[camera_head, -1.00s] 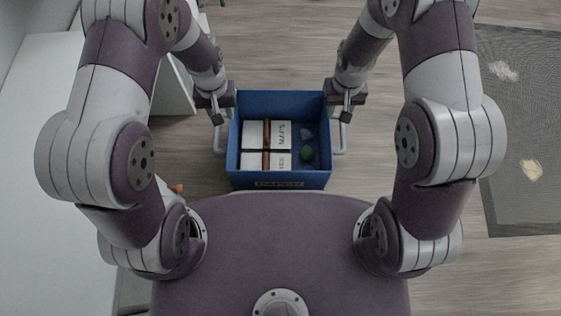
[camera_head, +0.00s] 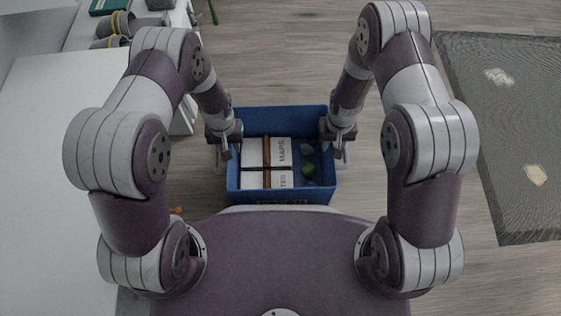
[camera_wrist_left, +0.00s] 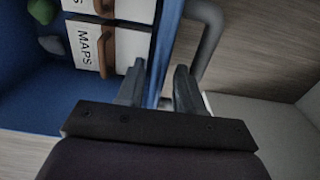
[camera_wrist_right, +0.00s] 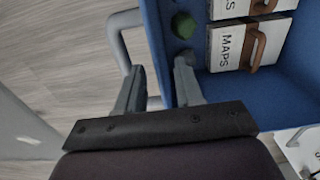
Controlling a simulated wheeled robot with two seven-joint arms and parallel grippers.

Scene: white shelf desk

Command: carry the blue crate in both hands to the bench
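The blue crate (camera_head: 282,196) is in front of my body in the head view, with a grey side handle at each end. It holds white boxes marked MAPS (camera_head: 281,150), with brown handles, and a green lump (camera_head: 308,169). My left gripper (camera_wrist_left: 160,75) is at the crate's left wall, with one finger inside and one outside near the grey handle (camera_wrist_left: 209,35). My right gripper (camera_wrist_right: 160,72) straddles the right wall the same way. Both grippers look open, with a gap beside the wall. What supports the crate is hidden.
A white desk top (camera_head: 45,150) runs along the left, close to my left arm. Grey cups (camera_head: 115,25) and other items stand at its far end. A dark grey mat (camera_head: 510,130) lies on the floor at right. The wooden floor beyond the crate is clear.

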